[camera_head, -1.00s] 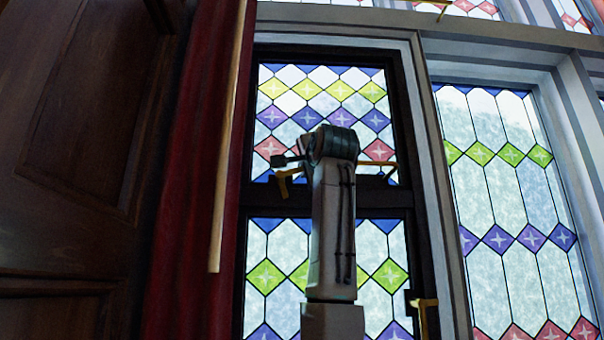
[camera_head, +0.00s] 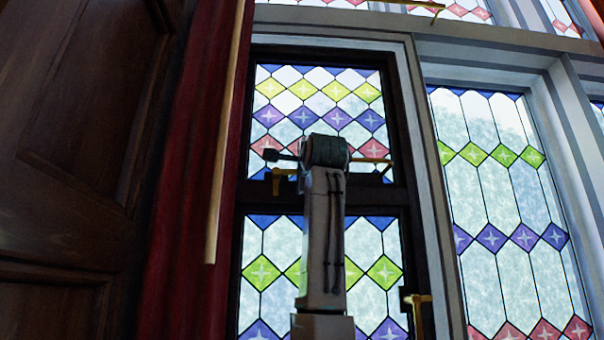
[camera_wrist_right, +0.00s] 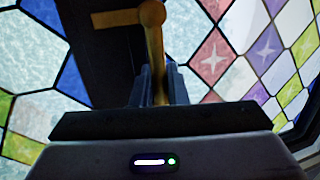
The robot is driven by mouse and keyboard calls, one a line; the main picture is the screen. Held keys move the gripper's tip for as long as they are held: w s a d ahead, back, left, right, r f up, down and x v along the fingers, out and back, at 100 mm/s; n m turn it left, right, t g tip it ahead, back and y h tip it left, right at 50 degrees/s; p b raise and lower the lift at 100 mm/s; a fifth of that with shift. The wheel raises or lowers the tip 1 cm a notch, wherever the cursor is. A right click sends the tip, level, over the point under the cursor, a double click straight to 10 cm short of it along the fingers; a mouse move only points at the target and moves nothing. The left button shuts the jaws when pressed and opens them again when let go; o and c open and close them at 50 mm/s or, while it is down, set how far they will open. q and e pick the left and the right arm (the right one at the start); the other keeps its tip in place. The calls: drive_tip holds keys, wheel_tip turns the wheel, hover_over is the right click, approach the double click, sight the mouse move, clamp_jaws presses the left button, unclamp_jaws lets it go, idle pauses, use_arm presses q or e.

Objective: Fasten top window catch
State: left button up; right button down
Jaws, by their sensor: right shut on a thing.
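The brass window catch (camera_wrist_right: 154,50) fills the upper middle of the right wrist view. It has a round pivot knob and a short bar reaching left, against a dark window rail. My right gripper (camera_wrist_right: 158,88) is shut on the catch's handle, one dark finger on each side. In the head view, my right arm stands in front of the window, and its wrist hides the gripper and most of the catch. Brass parts show at the wrist's left (camera_head: 283,175) and right (camera_head: 372,160); I cannot tell which belong to the held catch. My left gripper is not in view.
The dark-framed casement (camera_head: 397,130) has coloured leaded panes. A lower brass catch (camera_head: 419,300) is at its right side, and another brass piece (camera_head: 428,8) is at the top. A red curtain (camera_head: 180,200), a pale pole (camera_head: 226,130) and dark wood panelling (camera_head: 75,130) stand at left.

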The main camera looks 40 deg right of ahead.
drive_tip(key=shift+w+f, duration=0.1)
drive_tip(key=shift+f, duration=0.1)
drive_tip(key=c, duration=1.5)
unclamp_jaws()
drive_tip(key=shift+o, duration=0.2)
drive_tip(key=shift+s+a+f+b, duration=0.1)
drive_tip(key=shift+s+f+b, duration=0.05)
drive_tip(key=shift+s+b, duration=0.2)
drive_tip(key=b+v, duration=0.5)
drive_tip(key=v, duration=0.5)
drive_tip(key=shift+r, duration=0.2)
drive_tip(key=shift+s, duration=0.1)
